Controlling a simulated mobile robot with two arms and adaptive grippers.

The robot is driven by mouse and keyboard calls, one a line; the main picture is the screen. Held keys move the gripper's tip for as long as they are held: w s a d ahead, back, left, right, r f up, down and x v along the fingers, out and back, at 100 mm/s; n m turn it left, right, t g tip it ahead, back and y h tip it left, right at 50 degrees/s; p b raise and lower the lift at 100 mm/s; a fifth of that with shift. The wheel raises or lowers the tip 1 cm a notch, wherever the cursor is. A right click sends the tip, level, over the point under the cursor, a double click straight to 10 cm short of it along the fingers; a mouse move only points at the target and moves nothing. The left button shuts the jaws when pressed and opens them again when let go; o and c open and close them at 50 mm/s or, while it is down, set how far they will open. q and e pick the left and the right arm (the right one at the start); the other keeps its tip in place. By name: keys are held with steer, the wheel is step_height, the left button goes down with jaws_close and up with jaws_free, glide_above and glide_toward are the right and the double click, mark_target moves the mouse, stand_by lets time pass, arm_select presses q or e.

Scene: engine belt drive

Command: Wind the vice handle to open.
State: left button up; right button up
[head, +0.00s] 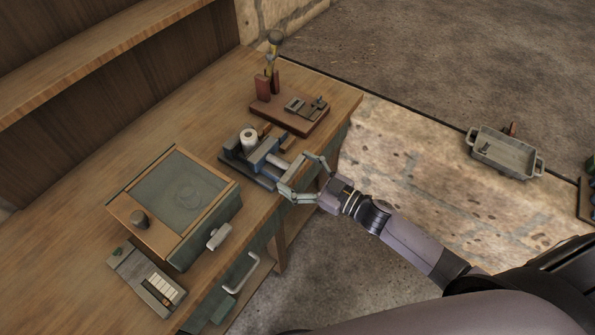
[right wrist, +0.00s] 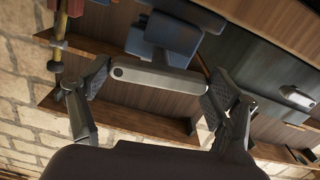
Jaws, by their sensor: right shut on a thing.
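The blue-grey vice (head: 243,166) sits on the workbench near its front edge, with a white round piece (head: 249,138) at its jaws. It also shows in the right wrist view (right wrist: 168,35). My right gripper (head: 303,176) is at the front end of the vice. In the head view the fingers partly hide the handle. My left gripper is not in view.
On the workbench (head: 75,225) stand a box with a glass-like top (head: 180,190) to the left of the vice and a red-brown board with parts (head: 290,121) behind it. A small tray (head: 145,280) lies front left. A grey bin (head: 506,152) is on the floor at right.

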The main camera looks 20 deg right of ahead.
steer(key=shift+c, duration=1)
steer(key=n+b, duration=0.1)
steer(key=n, duration=0.3)
steer(key=shift+s+d+n, duration=0.1)
steer(key=shift+s+n, duration=0.05)
steer(key=shift+n, duration=0.15)
steer(key=n+b, duration=0.1)
steer(key=n, duration=0.2)
steer(key=shift+n, duration=0.4)
steer(key=n+b, duration=0.2)
steer(key=n, duration=0.3)
steer(key=shift+b, duration=0.3)
steer(key=shift+r+n+b, duration=0.15)
steer(key=shift+n+b, duration=0.4)
steer(key=shift+n, duration=0.95)
